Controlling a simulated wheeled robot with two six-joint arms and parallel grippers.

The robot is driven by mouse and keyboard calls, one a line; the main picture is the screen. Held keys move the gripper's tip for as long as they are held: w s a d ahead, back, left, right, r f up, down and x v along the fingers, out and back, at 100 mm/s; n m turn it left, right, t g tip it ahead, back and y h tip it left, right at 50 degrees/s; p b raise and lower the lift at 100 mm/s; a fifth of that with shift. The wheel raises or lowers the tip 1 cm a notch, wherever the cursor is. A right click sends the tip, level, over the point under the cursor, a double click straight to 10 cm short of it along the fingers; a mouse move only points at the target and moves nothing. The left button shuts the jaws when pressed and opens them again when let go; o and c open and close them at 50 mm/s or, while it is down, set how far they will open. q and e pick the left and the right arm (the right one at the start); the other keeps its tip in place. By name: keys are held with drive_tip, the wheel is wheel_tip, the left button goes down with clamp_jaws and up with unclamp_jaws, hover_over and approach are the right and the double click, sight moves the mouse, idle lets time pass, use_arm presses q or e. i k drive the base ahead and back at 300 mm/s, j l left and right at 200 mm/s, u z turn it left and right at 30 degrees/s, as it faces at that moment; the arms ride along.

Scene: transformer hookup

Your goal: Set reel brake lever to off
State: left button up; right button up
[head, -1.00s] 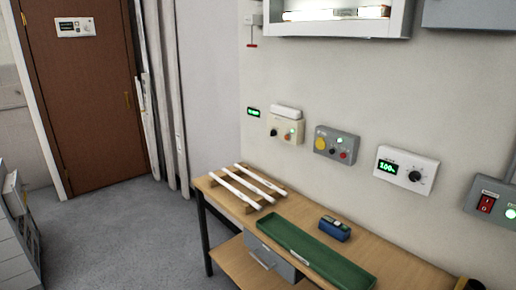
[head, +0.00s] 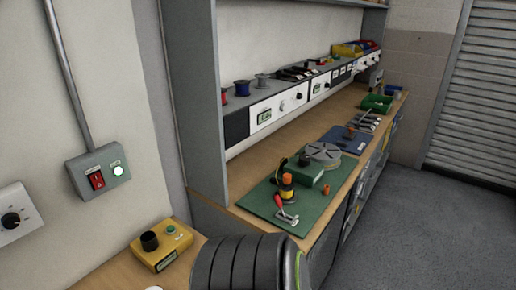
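On the green mat (head: 262,206) of the workbench lies a small light-coloured piece with a red handle (head: 279,201). It may be the reel brake lever, but it is too small to read its setting. Behind it stand a black and yellow spool-like part (head: 286,190) and a green block (head: 304,176) with a dark knob. A grey reel (head: 323,152) sits at the back of the mat. Neither gripper is in view. A dark ribbed part of my own arm fills the bottom middle and hides the bench's near corner.
A yellow box (head: 162,246) with a black knob sits on the nearer table. A shelf (head: 201,95) rises over the bench. Grey floor (head: 430,225) lies open to the right.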

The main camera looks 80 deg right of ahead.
sight(279, 203)
drive_tip(key=z, duration=1.9)
